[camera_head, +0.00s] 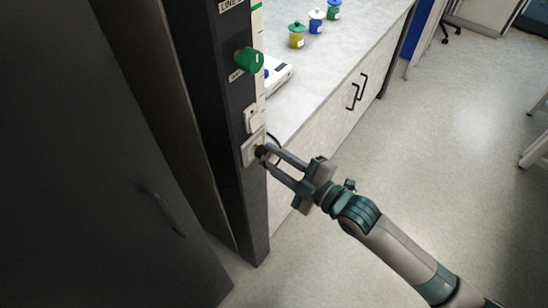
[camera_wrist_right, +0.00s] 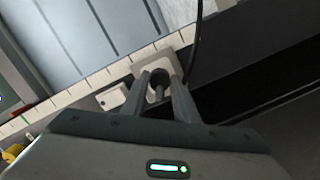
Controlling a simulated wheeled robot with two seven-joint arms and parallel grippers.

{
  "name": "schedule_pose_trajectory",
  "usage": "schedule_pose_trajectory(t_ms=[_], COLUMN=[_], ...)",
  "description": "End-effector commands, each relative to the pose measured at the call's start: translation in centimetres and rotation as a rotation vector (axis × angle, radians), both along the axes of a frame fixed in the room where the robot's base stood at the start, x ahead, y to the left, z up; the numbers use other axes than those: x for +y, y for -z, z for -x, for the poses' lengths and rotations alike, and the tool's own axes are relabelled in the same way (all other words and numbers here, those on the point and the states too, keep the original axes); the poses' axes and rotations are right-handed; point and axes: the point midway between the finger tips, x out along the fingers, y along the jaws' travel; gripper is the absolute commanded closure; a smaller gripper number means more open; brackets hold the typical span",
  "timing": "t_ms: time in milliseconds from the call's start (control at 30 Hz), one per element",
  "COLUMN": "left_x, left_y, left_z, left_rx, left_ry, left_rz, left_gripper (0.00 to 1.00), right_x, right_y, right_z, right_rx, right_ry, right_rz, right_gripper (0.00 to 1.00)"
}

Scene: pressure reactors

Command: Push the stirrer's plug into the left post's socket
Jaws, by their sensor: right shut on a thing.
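My right gripper (camera_head: 268,158) is shut on the dark plug (camera_head: 261,152), right at the face of the left post's socket (camera_head: 249,150). The post (camera_head: 232,120) is dark and upright. In the right wrist view the plug (camera_wrist_right: 158,88) sits between the fingertips, in front of the pale socket plate (camera_wrist_right: 150,66). The fingers hide part of the socket, so I cannot tell how deep the plug sits. A black cable (camera_wrist_right: 196,45) runs up beside the plate. A white device (camera_head: 280,76), probably the stirrer, stands on the bench, partly behind the post. My left gripper is not in view.
A green knob (camera_head: 249,61) and a pale switch (camera_head: 251,119) are on the post above the socket. Several lidded jars (camera_head: 296,37) stand on the bench (camera_head: 340,45). A dark cabinet (camera_head: 90,170) is at left. The floor (camera_head: 440,130) at right is open.

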Motion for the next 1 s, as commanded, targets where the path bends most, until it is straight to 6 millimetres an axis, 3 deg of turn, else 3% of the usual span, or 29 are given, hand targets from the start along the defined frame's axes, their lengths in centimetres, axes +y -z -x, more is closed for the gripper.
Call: schedule_pose_trajectory(t_ms=[600,633,700,1000], left_x=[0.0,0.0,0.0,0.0], left_y=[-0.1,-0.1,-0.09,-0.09], left_z=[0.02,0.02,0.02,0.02], left_rx=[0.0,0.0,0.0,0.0], left_ry=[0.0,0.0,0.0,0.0], left_rz=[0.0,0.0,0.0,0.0], left_gripper=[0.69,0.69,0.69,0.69], right_x=[0.82,0.82,0.81,0.79], right_y=[-0.06,-0.04,-0.04,0.02], right_z=[-0.61,-0.61,-0.59,-0.57], right_rx=[-0.002,-0.001,-0.001,0.0], right_ry=[0.0,0.0,0.0,0.0], right_rz=[0.0,0.0,0.0,0.0], right_gripper=[0.93,0.68,0.52,0.51])
